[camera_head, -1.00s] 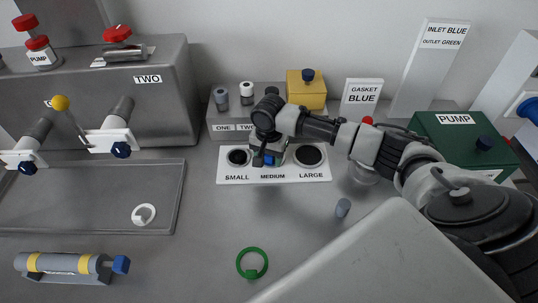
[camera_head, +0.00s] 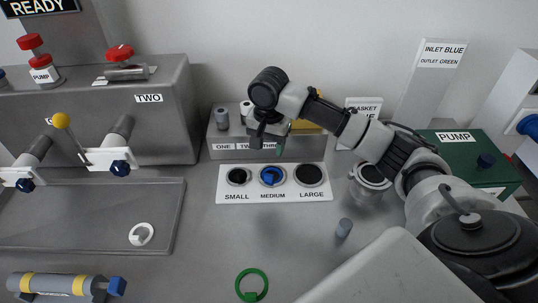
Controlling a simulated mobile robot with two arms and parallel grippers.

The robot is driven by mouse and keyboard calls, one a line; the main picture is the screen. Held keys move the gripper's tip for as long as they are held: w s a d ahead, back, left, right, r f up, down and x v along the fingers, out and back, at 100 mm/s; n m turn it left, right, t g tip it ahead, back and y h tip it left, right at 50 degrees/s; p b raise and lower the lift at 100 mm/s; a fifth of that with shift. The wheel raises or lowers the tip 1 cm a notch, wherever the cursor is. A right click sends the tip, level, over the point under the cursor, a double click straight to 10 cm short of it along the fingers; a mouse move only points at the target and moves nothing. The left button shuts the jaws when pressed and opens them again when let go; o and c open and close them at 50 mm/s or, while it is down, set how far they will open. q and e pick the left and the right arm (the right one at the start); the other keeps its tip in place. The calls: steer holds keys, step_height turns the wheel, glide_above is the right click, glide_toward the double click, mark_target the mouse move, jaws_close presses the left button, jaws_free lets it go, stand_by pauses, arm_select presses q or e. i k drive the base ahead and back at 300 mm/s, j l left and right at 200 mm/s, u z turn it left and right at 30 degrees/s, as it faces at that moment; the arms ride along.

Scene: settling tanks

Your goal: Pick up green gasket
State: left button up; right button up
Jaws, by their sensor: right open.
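The green gasket (camera_head: 265,276) is a ring with a small block at its lower edge. It lies flat on the grey bench at the bottom middle of the head view. My right gripper (camera_head: 268,150) is open and points down above the white size board, well behind the gasket. A blue gasket (camera_head: 271,177) sits in the MEDIUM spot of the size board (camera_head: 225,192), below the gripper. My left gripper is out of view.
A white ring (camera_head: 141,234) lies in the shallow grey tray (camera_head: 176,222) at left. A blue-ended cylinder (camera_head: 60,285) lies at front left. The bench around the green gasket is clear.

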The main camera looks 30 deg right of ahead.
mark_target(251, 297)
steer(key=k+j, duration=1.15)
steer(key=k, duration=0.15)
